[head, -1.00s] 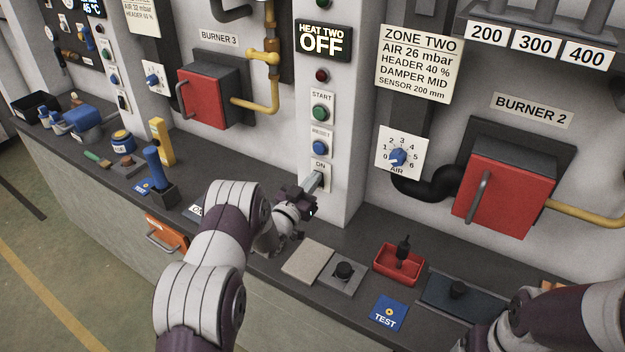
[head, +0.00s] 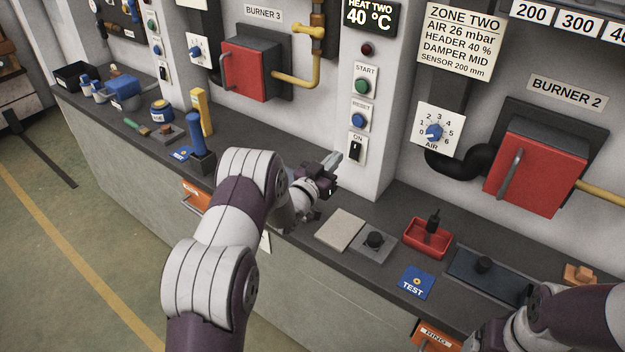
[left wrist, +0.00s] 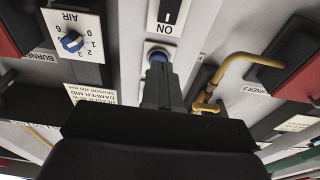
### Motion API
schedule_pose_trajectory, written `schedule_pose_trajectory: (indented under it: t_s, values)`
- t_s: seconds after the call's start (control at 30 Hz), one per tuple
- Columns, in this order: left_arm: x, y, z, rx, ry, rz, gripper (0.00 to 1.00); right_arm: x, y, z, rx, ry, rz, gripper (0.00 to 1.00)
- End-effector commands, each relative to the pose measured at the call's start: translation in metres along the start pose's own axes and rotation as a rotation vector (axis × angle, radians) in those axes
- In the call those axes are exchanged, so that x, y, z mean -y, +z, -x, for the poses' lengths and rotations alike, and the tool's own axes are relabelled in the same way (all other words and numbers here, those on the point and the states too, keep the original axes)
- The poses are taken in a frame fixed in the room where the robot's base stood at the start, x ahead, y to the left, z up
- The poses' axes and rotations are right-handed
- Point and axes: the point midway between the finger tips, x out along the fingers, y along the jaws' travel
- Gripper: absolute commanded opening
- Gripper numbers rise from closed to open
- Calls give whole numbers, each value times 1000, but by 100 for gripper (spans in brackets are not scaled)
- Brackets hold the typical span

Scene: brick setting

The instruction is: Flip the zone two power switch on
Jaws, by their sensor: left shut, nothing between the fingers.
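The zone two power switch (head: 356,150) is a black rocker on a white plate marked ON, low on the pillar under the START and RESET buttons. The display above (head: 371,14) reads HEAT TWO 40 °C. My left gripper (head: 336,159) is shut and empty, just left of the switch plate and apart from it. In the left wrist view the shut fingers (left wrist: 159,82) point toward the pillar, overlapping the view of the blue RESET button (left wrist: 157,56). The switch (left wrist: 170,11) shows at the top edge there. My right gripper is out of view; only its arm shows.
The green START button (head: 362,86) and an air dial (head: 434,132) are near. On the counter stand a blue-handled tool (head: 198,132), a beige pad (head: 340,229), a red tray (head: 428,238) and a blue TEST card (head: 416,283). Burner 2's red door (head: 535,170) is at right.

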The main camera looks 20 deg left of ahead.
Motion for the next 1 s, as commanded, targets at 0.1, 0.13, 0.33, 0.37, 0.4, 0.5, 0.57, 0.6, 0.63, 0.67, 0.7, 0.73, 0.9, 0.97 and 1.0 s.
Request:
schedule_pose_trajectory:
  t_s: [0.1, 0.13, 0.33, 0.37, 0.4, 0.5, 0.57, 0.6, 0.63, 0.67, 0.7, 0.73, 0.9, 0.97, 1.0]
  values:
    - [0, -4, 24, 1, -1, 1, 0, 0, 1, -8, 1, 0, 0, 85]
    - [0, -4, 30, 2, -1, 2, 0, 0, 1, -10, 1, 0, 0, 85]
    - [0, -14, 60, 1, 0, 0, 0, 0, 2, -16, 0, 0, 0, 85]
    - [0, -15, 63, 2, 0, 1, 0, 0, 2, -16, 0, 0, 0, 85]
    - [0, -16, 66, 1, 0, 0, 0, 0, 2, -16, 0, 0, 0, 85]
    - [0, -17, 70, 2, 0, 1, 0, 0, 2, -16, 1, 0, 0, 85]
    - [0, -18, 71, 2, 0, 1, 0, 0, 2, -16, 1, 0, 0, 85]
    - [0, -18, 71, 2, 0, 1, 0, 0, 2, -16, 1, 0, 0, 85]
    - [0, -18, 71, 2, 0, 1, 0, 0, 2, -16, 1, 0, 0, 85]
    - [0, -18, 71, 2, 0, 1, 0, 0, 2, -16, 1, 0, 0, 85]
    - [0, -18, 71, 2, 0, 1, 0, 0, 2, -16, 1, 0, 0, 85]
    - [0, -18, 71, 2, 0, 1, 0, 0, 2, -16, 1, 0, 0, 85]
    - [0, -18, 71, 2, 0, 1, 0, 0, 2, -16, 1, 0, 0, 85]
    - [0, -15, 71, 14, -2, -3, 0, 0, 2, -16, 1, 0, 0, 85]
    - [1, -8, 71, 49, -8, -8, 0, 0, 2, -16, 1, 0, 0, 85]
